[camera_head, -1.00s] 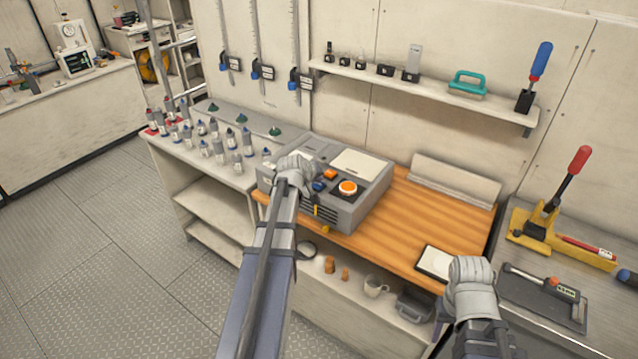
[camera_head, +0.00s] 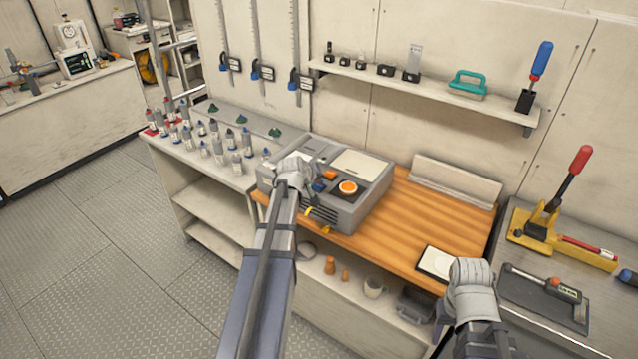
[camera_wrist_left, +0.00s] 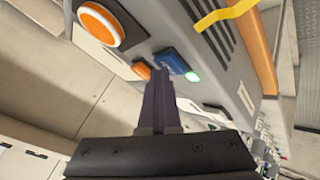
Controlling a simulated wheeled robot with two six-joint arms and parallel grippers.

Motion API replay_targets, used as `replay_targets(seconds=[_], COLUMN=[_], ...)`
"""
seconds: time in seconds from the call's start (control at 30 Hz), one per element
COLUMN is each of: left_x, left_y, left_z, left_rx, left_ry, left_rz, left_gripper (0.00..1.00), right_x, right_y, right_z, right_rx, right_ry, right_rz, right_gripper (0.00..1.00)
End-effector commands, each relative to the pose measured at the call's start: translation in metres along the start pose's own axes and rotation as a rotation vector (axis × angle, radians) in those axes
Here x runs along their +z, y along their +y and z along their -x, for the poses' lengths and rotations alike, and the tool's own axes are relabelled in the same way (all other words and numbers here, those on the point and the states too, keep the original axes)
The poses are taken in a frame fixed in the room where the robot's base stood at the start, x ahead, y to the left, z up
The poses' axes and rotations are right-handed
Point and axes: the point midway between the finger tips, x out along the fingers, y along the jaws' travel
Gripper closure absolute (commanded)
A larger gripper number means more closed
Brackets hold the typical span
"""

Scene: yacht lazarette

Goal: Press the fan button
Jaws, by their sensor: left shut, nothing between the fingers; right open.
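A grey control box (camera_head: 365,205) stands on the wooden bench top. It has a large round orange button (camera_head: 347,187), a small orange button (camera_head: 330,174) and a blue button (camera_head: 318,186); I cannot read which is the fan's. My left gripper (camera_head: 297,172) is over the box's left part, its tips hidden in the head view. In the left wrist view its shut, empty fingers (camera_wrist_left: 160,78) point at the small orange button (camera_wrist_left: 141,70) and blue button (camera_wrist_left: 170,62); contact is unclear. A green light (camera_wrist_left: 192,76) glows beside the blue button. My right gripper (camera_head: 471,287) is open.
Several bottles (camera_head: 218,150) stand left of the box. A yellow strip (camera_head: 308,212) sticks out at the box's front. A white pad (camera_head: 436,262) lies near my right gripper. A red-handled lever tool (camera_head: 560,195) stands at right.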

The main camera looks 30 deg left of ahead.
Motion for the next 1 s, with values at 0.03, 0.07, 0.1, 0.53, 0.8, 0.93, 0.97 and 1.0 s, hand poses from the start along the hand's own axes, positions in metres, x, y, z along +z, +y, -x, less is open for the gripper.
replay_targets(seconds=[0.03,0.07,0.1,0.53,0.8,0.93,0.97,1.0], left_x=[-0.002,-0.002,-0.003,-0.006,-0.019,-0.025,-0.026,-0.028], left_y=[0.002,0.003,0.004,0.006,0.019,0.025,0.026,0.028], left_z=[0.003,0.004,0.005,0.008,0.025,0.034,0.036,0.039], left_rx=[0.0,0.0,0.0,0.0,0.0,0.0,0.0,0.0], left_ry=[-0.001,-0.001,-0.001,0.0,0.0,0.0,0.0,0.0], left_rz=[0.0,0.0,0.0,0.0,0.0,0.0,0.0,0.0], left_gripper=[1.0,1.0,1.0,1.0,1.0,1.0,1.0,1.0], right_x=[0.0,0.0,0.0,0.001,0.002,0.003,0.003,0.003], right_y=[0.0,0.001,0.001,0.001,0.004,0.005,0.005,0.005], right_z=[0.004,0.005,0.007,0.011,0.036,0.049,0.051,0.055], right_rx=[0.0,0.0,0.0,0.0,0.0,0.0,0.0,0.0], right_ry=[0.0,0.0,0.0,0.0,0.0,0.0,0.0,0.0], right_rz=[0.0,0.0,0.0,0.0,0.0,0.0,0.0,0.0], right_gripper=[0.5,0.5,0.5,0.5,0.5,0.5,0.5,0.5])
